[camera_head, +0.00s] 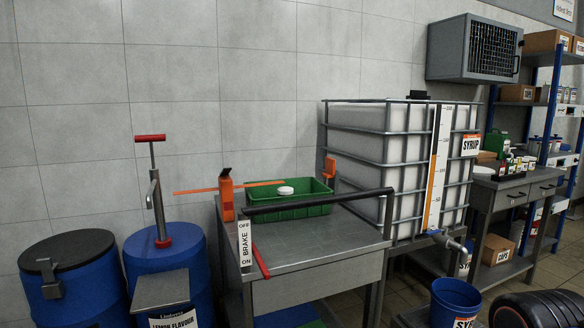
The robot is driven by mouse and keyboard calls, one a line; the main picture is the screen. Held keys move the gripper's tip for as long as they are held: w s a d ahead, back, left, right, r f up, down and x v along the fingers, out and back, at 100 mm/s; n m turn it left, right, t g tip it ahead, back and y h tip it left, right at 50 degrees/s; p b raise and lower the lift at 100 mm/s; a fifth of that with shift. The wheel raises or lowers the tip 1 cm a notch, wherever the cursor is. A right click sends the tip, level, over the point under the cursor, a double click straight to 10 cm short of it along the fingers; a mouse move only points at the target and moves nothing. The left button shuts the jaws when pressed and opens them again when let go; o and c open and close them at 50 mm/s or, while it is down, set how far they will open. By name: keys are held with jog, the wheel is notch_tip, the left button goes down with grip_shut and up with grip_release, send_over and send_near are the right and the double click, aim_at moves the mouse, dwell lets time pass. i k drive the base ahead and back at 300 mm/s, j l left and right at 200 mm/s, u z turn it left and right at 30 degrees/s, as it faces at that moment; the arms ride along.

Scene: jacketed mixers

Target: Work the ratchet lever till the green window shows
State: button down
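No lever in view is clearly marked as the ratchet lever, and no green window shows. A red lever (260,262) slants down at the front left of a grey metal bench (310,250), beside a white BRAKE plate (245,243) marked OFF at the top and ON at the bottom. An orange upright piece (226,195) stands at the bench's back left. A thin orange bar (195,190) runs level past it. My gripper is not in view.
A green tray (300,209) with a white round item (285,190) sits on the bench, behind a black-gripped rail (318,204). Blue drums (165,255) stand left, one with a red-handled pump (155,195). A caged SYRUP tank (385,160) and blue bucket (455,300) stand right.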

aim_at(225, 173)
jog(key=j+z, duration=0.75)
jog(key=z, duration=0.2)
jog(key=k+j+z, duration=0.15)
jog(key=j+z, duration=0.3)
jog(key=k+j+z, duration=0.25)
jog(key=j+z, duration=0.2)
jog(key=k+j+z, duration=0.25)
jog(key=z, duration=0.15)
jog(key=k+j+z, duration=0.2)
jog(key=k+z, duration=0.25)
jog(key=k+j+z, duration=0.1)
jog(key=k+z, duration=0.2)
jog(key=z, duration=0.15)
jog(key=k+j, duration=0.1)
jog(key=k, duration=0.35)
jog(key=k+j, duration=0.15)
jog(key=k, duration=0.3)
jog(key=k+j, duration=0.1)
jog(key=k, duration=0.4)
jog(key=k+j+u, duration=0.3)
jog(key=k+u, duration=0.15)
jog(key=k+j+u, duration=0.7)
jog(key=j+u, duration=0.2)
jog(key=i+l+u, duration=0.1)
jog(key=i+l, duration=0.15)
jog(key=l, duration=0.15)
